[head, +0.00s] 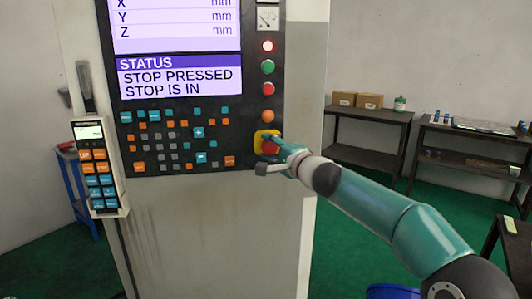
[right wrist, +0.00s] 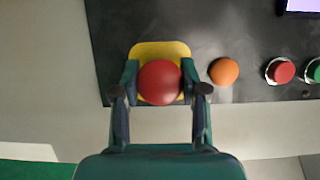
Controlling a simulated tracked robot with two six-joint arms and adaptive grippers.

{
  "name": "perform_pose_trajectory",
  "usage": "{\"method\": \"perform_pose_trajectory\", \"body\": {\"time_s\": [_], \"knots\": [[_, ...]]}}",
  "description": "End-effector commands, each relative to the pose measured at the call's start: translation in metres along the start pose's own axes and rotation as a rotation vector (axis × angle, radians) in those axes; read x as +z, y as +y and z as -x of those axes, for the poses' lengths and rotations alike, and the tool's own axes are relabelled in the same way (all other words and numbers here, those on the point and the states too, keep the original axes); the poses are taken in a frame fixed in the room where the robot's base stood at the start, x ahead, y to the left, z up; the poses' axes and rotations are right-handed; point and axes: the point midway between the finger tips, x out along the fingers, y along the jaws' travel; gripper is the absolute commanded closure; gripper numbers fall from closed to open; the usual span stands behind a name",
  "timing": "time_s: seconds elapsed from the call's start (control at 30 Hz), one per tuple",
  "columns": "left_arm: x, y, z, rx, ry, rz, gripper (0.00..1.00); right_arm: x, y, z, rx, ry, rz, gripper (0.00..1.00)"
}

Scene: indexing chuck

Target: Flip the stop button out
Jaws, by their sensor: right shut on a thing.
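The red stop button (right wrist: 160,82) sits on a yellow backing plate (right wrist: 160,49) at the edge of the dark control panel. In the head view the button (head: 270,149) and the yellow plate (head: 259,138) are partly hidden by my right gripper (head: 272,153). In the right wrist view my right gripper (right wrist: 159,85) has one finger on each side of the button and is shut on it. The status screen (head: 179,78) reads "STOP PRESSED" and "STOP IS IN". My left gripper is not in view.
An orange button (head: 267,117) sits just above the stop button, with red and green buttons (head: 268,67) higher up. A handheld pendant (head: 97,166) hangs on the cabinet's left side. Dark tables (head: 367,137) stand at the back right, and a blue bin (head: 390,291) is on the floor.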

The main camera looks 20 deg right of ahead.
Motion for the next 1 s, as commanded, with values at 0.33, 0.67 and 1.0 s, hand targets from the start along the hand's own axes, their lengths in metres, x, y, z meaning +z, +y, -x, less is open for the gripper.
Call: {"method": "perform_pose_trajectory", "body": {"time_s": [0.33,0.67,1.0], "knots": [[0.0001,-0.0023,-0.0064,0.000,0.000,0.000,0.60,0.0048,0.0086,0.0016,0.013,-0.007,-0.003,1.00],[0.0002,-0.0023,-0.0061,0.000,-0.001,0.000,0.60,0.0076,0.0062,-0.0004,0.009,-0.011,-0.002,0.31],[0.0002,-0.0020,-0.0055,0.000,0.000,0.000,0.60,0.0077,0.0038,0.0082,0.006,-0.013,-0.003,0.31]]}}
